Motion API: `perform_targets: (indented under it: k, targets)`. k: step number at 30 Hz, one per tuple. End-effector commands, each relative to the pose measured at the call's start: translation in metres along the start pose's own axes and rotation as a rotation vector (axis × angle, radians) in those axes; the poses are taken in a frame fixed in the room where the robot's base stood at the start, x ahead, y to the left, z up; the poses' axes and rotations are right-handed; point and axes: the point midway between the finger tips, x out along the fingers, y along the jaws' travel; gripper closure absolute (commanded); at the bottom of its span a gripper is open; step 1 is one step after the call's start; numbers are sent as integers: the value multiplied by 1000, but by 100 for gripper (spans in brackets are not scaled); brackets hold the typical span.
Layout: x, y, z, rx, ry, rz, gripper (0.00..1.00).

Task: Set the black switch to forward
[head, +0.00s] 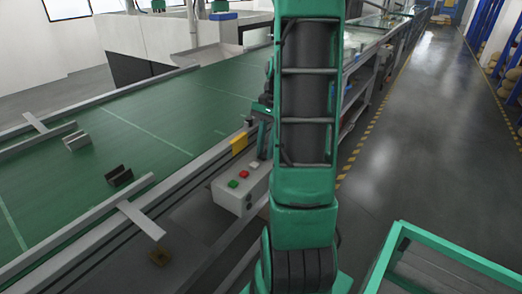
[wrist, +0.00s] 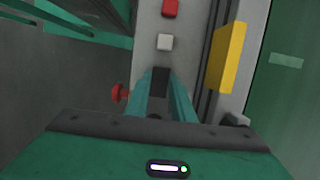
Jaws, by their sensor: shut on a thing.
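A grey control box (head: 240,200) is fixed to the side of the conveyor, with a row of green, red and white buttons (head: 244,174) on top. In the wrist view, the red button (wrist: 170,8) and the white button (wrist: 165,42) show beyond my gripper. My gripper (wrist: 160,88) is shut on the black switch (wrist: 161,74), which sits in line with the buttons. The fingers hide much of the switch, and I cannot tell which way it is set. In the head view, my arm covers much of the gripper, and the switch is not clearly visible.
A yellow block (wrist: 226,58) stands right of the fingers, and a red knob (wrist: 120,92) sits to their left. A green-framed table (head: 440,258) is at lower right. The aisle floor (head: 410,140) is clear.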

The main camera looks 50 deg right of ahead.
Motion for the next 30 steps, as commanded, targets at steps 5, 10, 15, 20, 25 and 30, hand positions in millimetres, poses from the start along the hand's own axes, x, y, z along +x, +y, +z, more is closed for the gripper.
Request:
perform_targets:
  k: [5,10,15,20,25,30]
  targets:
    - [-1,-2,-2,-5,-37,-3,100]
    - [-1,-2,-1,-6,-38,-3,100]
    - [-1,-2,-2,-6,-37,-3,66]
    - [-1,-1,-2,-4,-37,-2,59]
    - [-2,-1,-2,-3,-38,-2,59]
    - [-15,-1,-3,-1,-35,-4,59]
